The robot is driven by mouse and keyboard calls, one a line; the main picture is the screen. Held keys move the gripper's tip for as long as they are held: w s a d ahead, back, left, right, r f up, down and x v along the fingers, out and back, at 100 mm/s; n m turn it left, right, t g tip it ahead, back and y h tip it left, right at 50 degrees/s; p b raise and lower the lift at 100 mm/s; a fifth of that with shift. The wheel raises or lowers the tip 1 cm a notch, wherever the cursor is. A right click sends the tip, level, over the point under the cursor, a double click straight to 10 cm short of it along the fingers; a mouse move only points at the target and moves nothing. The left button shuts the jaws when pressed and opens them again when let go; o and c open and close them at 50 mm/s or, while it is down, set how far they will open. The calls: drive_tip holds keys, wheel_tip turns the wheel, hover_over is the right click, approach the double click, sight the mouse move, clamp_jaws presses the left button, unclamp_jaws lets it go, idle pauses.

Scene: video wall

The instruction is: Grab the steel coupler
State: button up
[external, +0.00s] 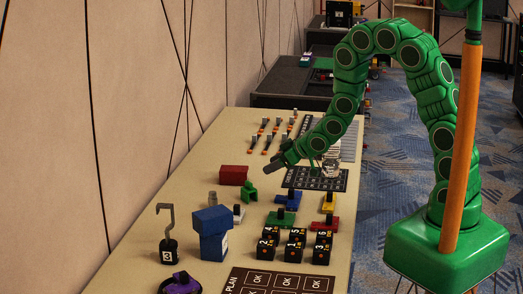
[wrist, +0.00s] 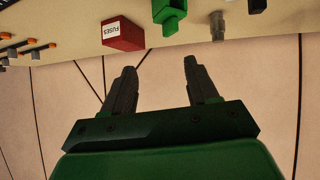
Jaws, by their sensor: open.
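A small grey metallic cylinder, which looks like the steel coupler (wrist: 217,26), stands on the table near its wall-side edge in the wrist view. My gripper (external: 272,166) is above the table, just right of the red box, beyond and apart from the coupler. In the wrist view my gripper (wrist: 163,85) has its two fingers spread with nothing between them, pointing toward the wall and table edge.
The red fuses box (wrist: 123,33) and a green part (wrist: 170,14) stand near the coupler. A blue box (external: 212,240) and a hook on a black base (external: 168,250) stand closer to the external camera. The wall (external: 130,120) runs along the table's left side.

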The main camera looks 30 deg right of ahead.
sight(214, 193)
drive_tip(key=shift+w+a+f+n+t+y, duration=0.2)
drive_tip(key=shift+w+a+f+y, duration=0.65)
drive_tip(key=shift+a, duration=1.6)
drive_tip(key=shift+w+a+f+n+y, duration=0.25)
drive_tip(key=shift+a+f+y, duration=0.3)
drive_tip(key=shift+a+f, duration=1.4)
drive_tip(key=shift+w+a+f+n+t+y, duration=0.1)
drive_tip(key=shift+w+a+f+n+y, duration=0.35)
drive_tip(key=shift+a, duration=2.5)
drive_tip(key=shift+y, duration=0.25)
drive_tip(key=shift+x, duration=2.6)
drive_tip(key=shift+a+r, duration=0.1)
drive_tip(key=shift+r, duration=0.05)
clamp_jaws()
